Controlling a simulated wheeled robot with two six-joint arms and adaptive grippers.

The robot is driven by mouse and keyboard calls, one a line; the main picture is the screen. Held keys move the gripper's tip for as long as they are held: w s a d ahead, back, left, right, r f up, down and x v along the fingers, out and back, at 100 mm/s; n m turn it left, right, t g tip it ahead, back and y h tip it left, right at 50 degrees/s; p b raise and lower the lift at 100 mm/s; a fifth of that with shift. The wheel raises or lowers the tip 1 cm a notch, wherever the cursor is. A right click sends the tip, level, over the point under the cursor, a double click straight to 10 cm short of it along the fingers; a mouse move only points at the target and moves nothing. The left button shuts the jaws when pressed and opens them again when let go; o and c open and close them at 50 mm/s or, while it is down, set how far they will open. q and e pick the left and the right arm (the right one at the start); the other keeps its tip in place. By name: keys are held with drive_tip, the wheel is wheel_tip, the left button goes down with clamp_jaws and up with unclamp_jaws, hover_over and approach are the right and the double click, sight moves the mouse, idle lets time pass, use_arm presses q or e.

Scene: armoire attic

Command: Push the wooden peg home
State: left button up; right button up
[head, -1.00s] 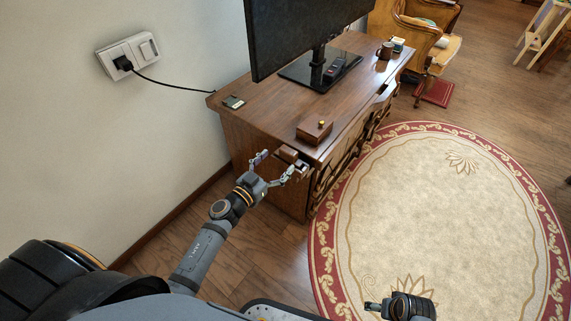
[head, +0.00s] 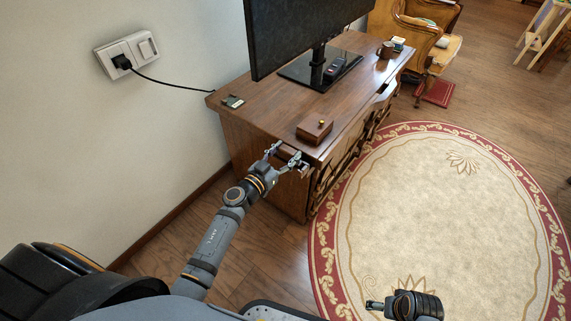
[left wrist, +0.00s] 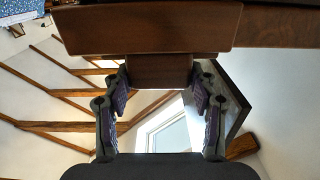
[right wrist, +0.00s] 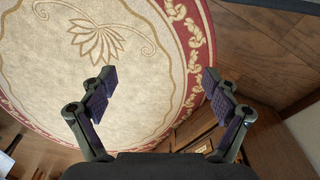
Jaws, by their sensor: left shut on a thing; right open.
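The wooden peg (left wrist: 160,70) is a dark brown block, seen in the left wrist view against the underside of a wider wooden piece (left wrist: 150,28). My left gripper (head: 283,156) is at the near end of the dresser and is shut on the peg, one finger on each side. In the head view the peg is mostly hidden by the fingers. How deep it sits cannot be told. My right gripper (right wrist: 160,80) is open and empty over the rug; in the head view it shows at the bottom (head: 376,305).
The wooden dresser (head: 262,105) stands along the wall. The round rug (head: 430,215) is clear.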

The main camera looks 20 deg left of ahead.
use_arm(q)
clamp_jaws()
drive_tip(key=shift+r, duration=0.2)
use_arm(e)
drive_tip(key=shift+w, duration=0.2)
use_arm(q)
wheel_tip(320, 180, up, 3)
drive_tip(key=p, duration=0.3)
wheel_tip(320, 180, up, 3)
drive_tip(key=p, duration=0.2)
drive_tip(key=shift+p, duration=0.3)
use_arm(e)
drive_tip(key=s+d+f, duration=0.2)
drive_tip(key=s+f, duration=0.1)
drive_tip(key=f, duration=0.4)
drive_tip(key=s+d+f, duration=0.2)
drive_tip(key=s+f, duration=0.1)
drive_tip(key=f, duration=0.3)
use_arm(q)
wheel_tip(320, 180, up, 12)
drive_tip(key=p, duration=1)
drive_tip(key=shift+f, duration=0.15)
use_arm(e)
drive_tip(key=s+r, duration=0.2)
drive_tip(key=s, duration=1)
drive_tip(key=shift+d+h, duration=0.25)
drive_tip(key=shift+h, duration=0.15)
